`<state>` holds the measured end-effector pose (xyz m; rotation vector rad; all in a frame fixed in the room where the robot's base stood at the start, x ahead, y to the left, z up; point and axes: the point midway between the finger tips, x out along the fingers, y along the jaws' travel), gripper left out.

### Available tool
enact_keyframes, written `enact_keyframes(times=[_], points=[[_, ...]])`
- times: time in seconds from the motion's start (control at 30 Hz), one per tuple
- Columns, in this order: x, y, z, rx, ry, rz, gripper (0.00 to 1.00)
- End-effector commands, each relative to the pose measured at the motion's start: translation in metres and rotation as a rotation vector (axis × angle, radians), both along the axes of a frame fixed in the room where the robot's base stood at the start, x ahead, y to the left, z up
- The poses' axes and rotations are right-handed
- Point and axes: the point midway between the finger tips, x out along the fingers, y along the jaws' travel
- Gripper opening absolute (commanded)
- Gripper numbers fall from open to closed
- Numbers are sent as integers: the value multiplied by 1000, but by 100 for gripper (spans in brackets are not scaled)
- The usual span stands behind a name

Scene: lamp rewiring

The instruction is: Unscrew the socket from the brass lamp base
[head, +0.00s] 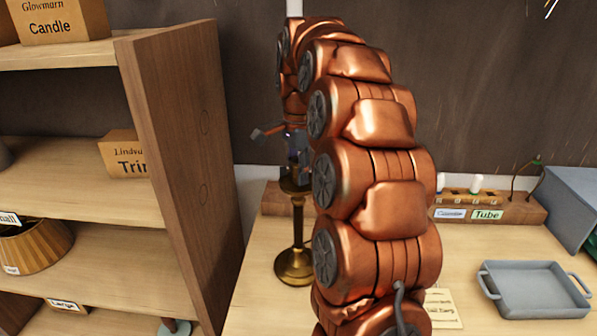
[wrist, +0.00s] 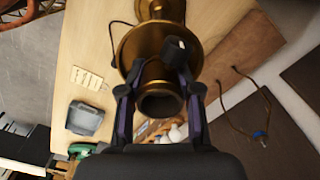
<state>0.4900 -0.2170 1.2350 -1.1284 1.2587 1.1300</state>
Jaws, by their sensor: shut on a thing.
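The brass lamp base (head: 295,262) stands upright on the table, left of my arm, with a round foot and thin stem. In the wrist view its wide brass cup (wrist: 128,50) lies beyond the fingers. The brass socket (wrist: 160,104) is a short cylinder with a dark open end facing the wrist camera. My gripper (wrist: 158,88) is shut on the socket, one finger on each side; it also shows above the lamp in the head view (head: 297,165). I cannot tell whether the socket is loose from the base. The socket is not clearly visible in the head view.
A wooden shelf (head: 185,130) with boxes stands close on the left. A grey tray (head: 535,290) and a paper note (head: 441,308) lie at the right. A wooden bulb rack (head: 515,208) stands along the back, beside a grey-blue box (head: 575,205). A wall rises behind.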

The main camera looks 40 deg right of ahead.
Motion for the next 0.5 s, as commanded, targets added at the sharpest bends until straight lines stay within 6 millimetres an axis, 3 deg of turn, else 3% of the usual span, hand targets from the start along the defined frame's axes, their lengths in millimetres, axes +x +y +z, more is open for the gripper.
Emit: enact_keyframes(times=[0.5], points=[[1,1,2,-2,-3,531,2]])
